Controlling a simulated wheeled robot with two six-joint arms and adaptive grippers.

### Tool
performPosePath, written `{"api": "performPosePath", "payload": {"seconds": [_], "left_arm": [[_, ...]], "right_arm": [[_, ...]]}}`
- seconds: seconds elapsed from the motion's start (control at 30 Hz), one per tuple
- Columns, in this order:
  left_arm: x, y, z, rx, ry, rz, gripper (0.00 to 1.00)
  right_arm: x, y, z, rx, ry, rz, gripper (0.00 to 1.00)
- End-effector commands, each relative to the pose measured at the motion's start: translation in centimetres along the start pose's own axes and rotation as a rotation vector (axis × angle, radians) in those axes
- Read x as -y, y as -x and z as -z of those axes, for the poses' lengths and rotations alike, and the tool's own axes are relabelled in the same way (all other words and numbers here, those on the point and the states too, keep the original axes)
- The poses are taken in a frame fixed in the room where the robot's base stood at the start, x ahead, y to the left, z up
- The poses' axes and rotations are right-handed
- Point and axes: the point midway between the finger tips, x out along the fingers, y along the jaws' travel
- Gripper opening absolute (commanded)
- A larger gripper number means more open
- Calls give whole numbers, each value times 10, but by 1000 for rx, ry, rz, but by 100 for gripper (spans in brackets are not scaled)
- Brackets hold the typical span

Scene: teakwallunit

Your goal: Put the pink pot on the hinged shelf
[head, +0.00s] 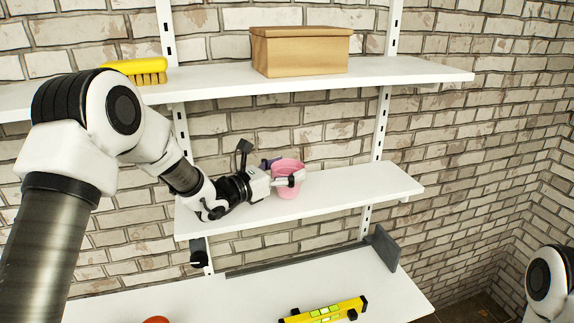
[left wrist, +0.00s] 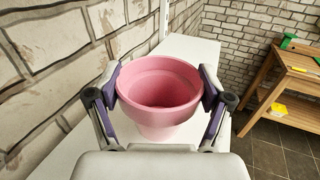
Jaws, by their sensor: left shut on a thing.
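The pink pot (head: 286,180) is upright at the white middle shelf (head: 345,187) in the head view. My left gripper (head: 287,178) is shut on it, with one finger on each side, as the left wrist view shows with the pot (left wrist: 162,92) between the fingers. The pot is at or just above the shelf surface; I cannot tell whether its base touches. The pot is empty inside. My right gripper is not in view; only a part of my right arm shows at the lower right edge.
A wooden box (head: 300,52) and a yellow brush (head: 138,70) are on the upper shelf (head: 400,72). Below, a yellow level (head: 325,312) lies on the lower surface (head: 385,290). The middle shelf is clear right of the pot. A wooden bench (left wrist: 283,95) stands in the left wrist view.

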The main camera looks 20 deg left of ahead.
Motion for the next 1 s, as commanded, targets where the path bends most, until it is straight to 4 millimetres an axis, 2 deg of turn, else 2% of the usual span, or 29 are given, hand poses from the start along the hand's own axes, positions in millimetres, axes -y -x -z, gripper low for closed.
{"api": "performPosePath", "payload": {"seconds": [0.03, 0.1, 0.47, 0.5, 0.53, 0.87, 0.97, 1.0], "left_arm": [[0, 0, 4, -3, 3, 1, 41], [0, 0, 12, -1, 1, 1, 41], [1, 0, 20, 2, -1, 1, 41], [1, 0, 18, 1, -1, 1, 90], [1, 0, 18, 1, 0, 1, 100], [1, 0, 17, 1, 0, 1, 100], [1, 0, 12, 1, 0, 1, 100], [0, 5, 16, 2, 1, -2, 100]], "right_arm": [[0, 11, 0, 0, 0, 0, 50], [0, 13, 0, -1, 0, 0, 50], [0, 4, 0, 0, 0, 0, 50], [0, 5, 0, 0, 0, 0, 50], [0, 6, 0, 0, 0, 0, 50], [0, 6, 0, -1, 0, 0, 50], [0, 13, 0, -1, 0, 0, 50], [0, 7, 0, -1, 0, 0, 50]]}}
